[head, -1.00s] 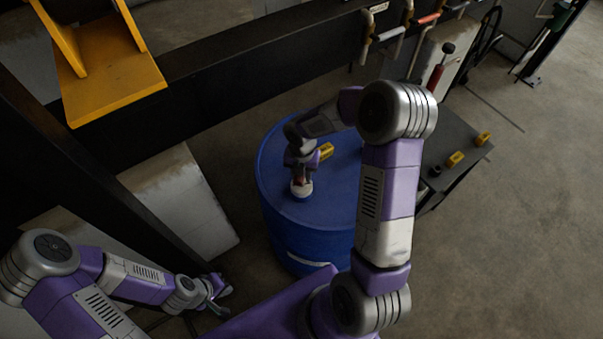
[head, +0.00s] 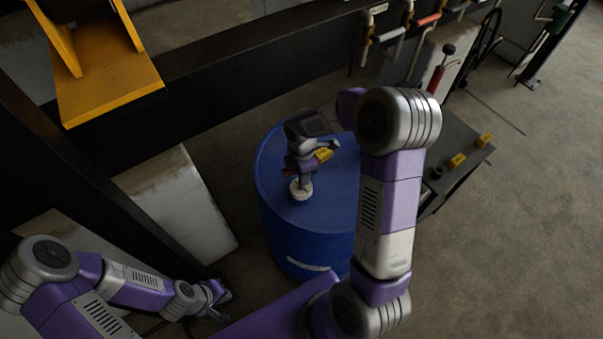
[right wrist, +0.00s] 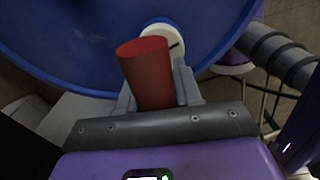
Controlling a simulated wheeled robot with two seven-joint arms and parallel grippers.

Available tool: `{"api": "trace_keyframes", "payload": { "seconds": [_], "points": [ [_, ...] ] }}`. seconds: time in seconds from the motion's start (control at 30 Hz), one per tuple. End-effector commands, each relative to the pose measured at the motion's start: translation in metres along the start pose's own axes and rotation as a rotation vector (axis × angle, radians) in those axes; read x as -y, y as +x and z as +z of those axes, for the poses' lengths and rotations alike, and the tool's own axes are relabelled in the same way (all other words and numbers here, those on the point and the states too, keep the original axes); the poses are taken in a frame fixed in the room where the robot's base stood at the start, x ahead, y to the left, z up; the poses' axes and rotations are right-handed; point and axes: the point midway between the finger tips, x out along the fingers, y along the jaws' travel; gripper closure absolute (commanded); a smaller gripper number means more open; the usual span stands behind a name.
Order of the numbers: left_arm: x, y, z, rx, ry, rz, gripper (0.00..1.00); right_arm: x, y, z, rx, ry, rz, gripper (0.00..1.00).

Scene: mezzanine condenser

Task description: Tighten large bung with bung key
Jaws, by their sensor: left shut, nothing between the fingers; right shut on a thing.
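The blue drum (head: 335,205) stands upright in the middle of the head view. A round white bung (head: 301,190) sits on its top near the front left; it also shows in the right wrist view (right wrist: 163,36). My right gripper (head: 297,170) is over the bung, shut on the red handle of the bung key (right wrist: 148,72). The handle hides the key's lower end and part of the bung, so their contact cannot be told. My left gripper (head: 220,297) is shut and empty, low to the left of the drum.
A yellow object (head: 323,155) is on the drum top beside my right gripper. A dark table (head: 458,142) with yellow items stands to the right. Pipes with valve handles (head: 390,33) run behind. A yellow bracket (head: 110,88) and pale blocks are at the left. The floor at far right is clear.

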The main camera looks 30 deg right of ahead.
Motion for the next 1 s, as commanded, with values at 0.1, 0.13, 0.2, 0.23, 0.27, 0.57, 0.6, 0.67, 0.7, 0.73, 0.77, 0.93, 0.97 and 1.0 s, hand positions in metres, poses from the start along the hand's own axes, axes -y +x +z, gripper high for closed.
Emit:
{"api": "trace_keyframes", "payload": {
  "seconds": [0.1, 0.13, 0.2, 0.23, 0.27, 0.57, 0.6, 0.67, 0.7, 0.73, 0.77, 0.93, 0.97, 1.0],
  "points": [
    [-0.003, -0.008, 0.0, 0.0, 0.0, 0.0, 1.0, -0.001, -0.011, 0.0, 0.0, 0.0, 0.002, 1.0],
    [-0.004, -0.01, 0.0, 0.0, 0.0, 0.0, 1.0, -0.001, -0.012, 0.0, 0.0, -0.001, 0.002, 1.0],
    [-0.005, -0.013, 0.001, 0.0, 0.0, 0.0, 1.0, -0.001, -0.017, 0.0, 0.0, -0.001, 0.002, 1.0],
    [-0.005, -0.014, 0.001, 0.0, 0.0, 0.0, 1.0, -0.001, -0.018, 0.0, 0.0, -0.001, 0.002, 1.0],
    [-0.006, -0.016, 0.001, 0.0, 0.0, 0.0, 1.0, -0.001, -0.02, 0.0, 0.0, -0.001, 0.002, 1.0],
    [-0.011, -0.029, 0.001, 0.0, 0.0, 0.0, 1.0, 0.0, -0.038, 0.0, 0.0, -0.002, 0.001, 1.0],
    [-0.012, -0.031, 0.001, 0.0, 0.0, 0.0, 1.0, 0.0, -0.04, 0.0, 0.0, -0.002, 0.001, 1.0],
    [-0.012, -0.033, 0.001, 0.0, 0.0, 0.0, 1.0, 0.0, -0.042, 0.0, 0.0, -0.002, 0.001, 1.0],
    [-0.012, -0.033, 0.001, 0.0, 0.0, 0.0, 1.0, 0.0, -0.043, 0.0, 0.0, -0.002, 0.001, 1.0],
    [-0.012, -0.033, 0.001, 0.0, 0.0, 0.0, 1.0, 0.0, -0.043, 0.0, 0.0, -0.002, 0.001, 1.0],
    [-0.012, -0.033, 0.001, 0.0, 0.0, 0.0, 1.0, 0.0, -0.043, 0.0, 0.0, -0.002, 0.001, 1.0],
    [-0.012, -0.032, 0.001, 0.0, 0.0, 0.0, 1.0, 0.0, -0.042, 0.0, 0.0, -0.002, 0.001, 1.0],
    [-0.012, -0.032, 0.001, 0.0, 0.0, 0.0, 1.0, 0.0, -0.042, 0.0, 0.0, -0.002, 0.001, 1.0],
    [-0.012, -0.031, 0.001, 0.0, 0.0, 0.0, 1.0, 0.0, -0.041, -0.001, 0.0, 0.002, 0.001, 1.0]
  ]
}}
